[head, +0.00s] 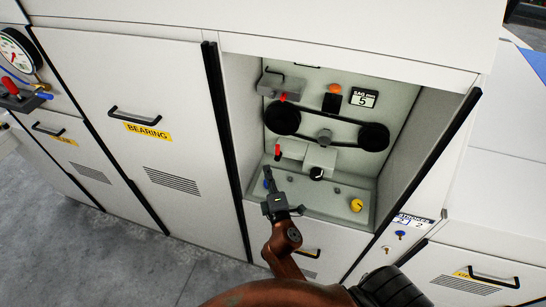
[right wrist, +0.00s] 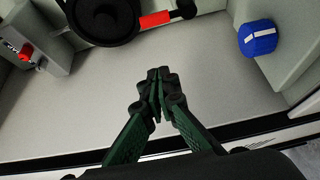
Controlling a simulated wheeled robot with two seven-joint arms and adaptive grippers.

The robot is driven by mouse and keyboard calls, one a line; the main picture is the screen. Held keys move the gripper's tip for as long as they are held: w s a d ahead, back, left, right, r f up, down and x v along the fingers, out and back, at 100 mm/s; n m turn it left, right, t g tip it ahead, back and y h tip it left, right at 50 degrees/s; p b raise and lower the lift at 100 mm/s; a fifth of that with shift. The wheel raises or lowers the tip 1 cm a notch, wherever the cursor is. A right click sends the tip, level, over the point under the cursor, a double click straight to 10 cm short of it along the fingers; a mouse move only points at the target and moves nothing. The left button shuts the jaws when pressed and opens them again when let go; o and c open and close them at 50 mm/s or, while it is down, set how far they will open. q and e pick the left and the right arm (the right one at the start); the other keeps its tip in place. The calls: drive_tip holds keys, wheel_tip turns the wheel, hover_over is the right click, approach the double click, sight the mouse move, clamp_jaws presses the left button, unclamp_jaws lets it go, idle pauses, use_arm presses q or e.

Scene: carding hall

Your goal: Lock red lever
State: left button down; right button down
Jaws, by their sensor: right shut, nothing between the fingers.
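Several red levers show in the head view, and I cannot tell which one the task means. One red lever (head: 278,150) stands in the open recess just above my right gripper. Another red lever (head: 283,97) is higher in the recess. A third red lever (head: 10,85) is by the gauge at the far left. My right gripper (head: 269,187) is shut and empty at the recess's lower left, apart from the levers. The right wrist view shows its closed fingers (right wrist: 158,95), with a red bar (right wrist: 155,20) beyond them. My left gripper is not in view.
A blue knob (right wrist: 258,38) is to the right of the fingers in the wrist view. The recess also holds black pulleys (head: 374,137), an orange button (head: 335,88), a black knob (head: 317,173) and a yellow knob (head: 356,205). Side walls and a front edge bound it.

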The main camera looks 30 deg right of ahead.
sight(278, 151)
drive_tip(key=w+d+p, duration=0.1)
drive_tip(key=w+d, duration=0.5)
drive_tip(key=w, duration=0.1)
drive_tip(key=shift+d+p, duration=0.15)
drive_tip(key=shift+p, duration=0.15)
drive_tip(key=shift+s, duration=0.1)
idle(0.3)
